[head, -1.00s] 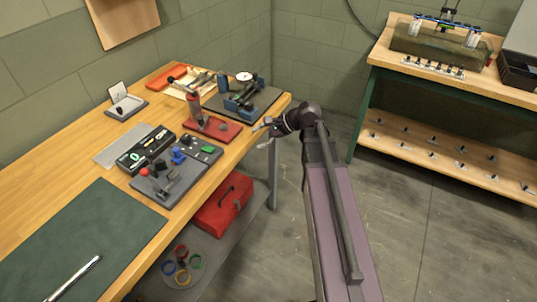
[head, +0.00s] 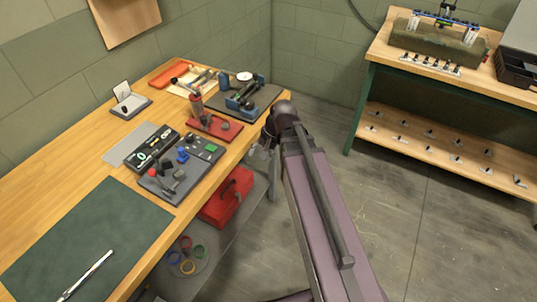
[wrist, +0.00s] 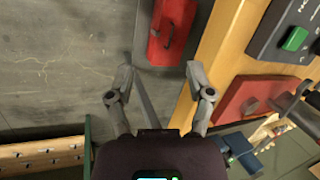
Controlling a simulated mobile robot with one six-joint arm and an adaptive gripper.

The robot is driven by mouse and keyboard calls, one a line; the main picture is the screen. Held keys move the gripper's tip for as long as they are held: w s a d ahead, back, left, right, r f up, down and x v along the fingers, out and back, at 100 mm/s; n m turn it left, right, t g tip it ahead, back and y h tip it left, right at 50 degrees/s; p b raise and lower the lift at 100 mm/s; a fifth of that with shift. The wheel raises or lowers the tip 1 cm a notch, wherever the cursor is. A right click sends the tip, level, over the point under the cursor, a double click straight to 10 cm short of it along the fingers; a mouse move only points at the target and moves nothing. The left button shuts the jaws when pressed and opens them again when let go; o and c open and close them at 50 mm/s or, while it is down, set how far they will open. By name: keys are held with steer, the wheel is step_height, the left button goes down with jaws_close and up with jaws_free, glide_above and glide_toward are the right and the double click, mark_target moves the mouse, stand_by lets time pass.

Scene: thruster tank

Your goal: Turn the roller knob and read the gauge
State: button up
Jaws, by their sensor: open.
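The gauge (head: 244,76) is a small white round dial on a fixture with blue blocks (head: 238,103), on a dark plate at the far right end of the wooden bench. The dial is too small to read. I cannot make out which part of the fixture is the roller knob. My gripper (wrist: 160,78) is open, with nothing between its fingers in the wrist view. It is off the bench's right edge, short of the fixture; in the head view my arm mostly hides it.
A red plate with a post (head: 212,125) stands before the fixture. The bench edge (wrist: 205,75) and a red toolbox (wrist: 172,30) below it are close to my gripper. A second bench (head: 470,80) stands right. The floor between is clear.

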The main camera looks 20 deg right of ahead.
steer(key=shift+s+d+r+n+g+h+p, duration=0.15)
steer(key=shift+s+d+r+n+h+p, duration=0.1)
steer(key=shift+s+r+n+h+p, duration=0.5)
steer(key=shift+s+d+r+n+g+h+p, duration=0.15)
steer(key=shift+s+n+h+p, duration=0.3)
steer(key=shift+s+n+h, duration=0.5)
steer(key=shift+s+d+r+n+g+h+p, duration=0.1)
steer(key=shift+s+d+r+n+h+p, duration=0.2)
steer(key=shift+s+r+n+h+p, duration=0.55)
steer(key=shift+w+f+n+y, duration=0.2)
steer(key=shift+f+n+y, duration=0.05)
steer(key=shift+f+y, duration=0.1)
steer(key=shift+o, duration=1.2)
steer(key=shift+w, duration=0.1)
step_height(320, 180, up, 16)
steer(key=r+n+p, duration=0.1)
steer(key=n+p, duration=0.6)
steer(key=p, duration=0.9)
glide_above(250, 102)
steer(key=shift+a+f, duration=0.1)
steer(key=shift+f, duration=0.2)
steer(key=shift+f, duration=0.1)
step_height(250, 102, down, 14)
steer(key=b, duration=1.4)
steer(key=shift+r, duration=0.2)
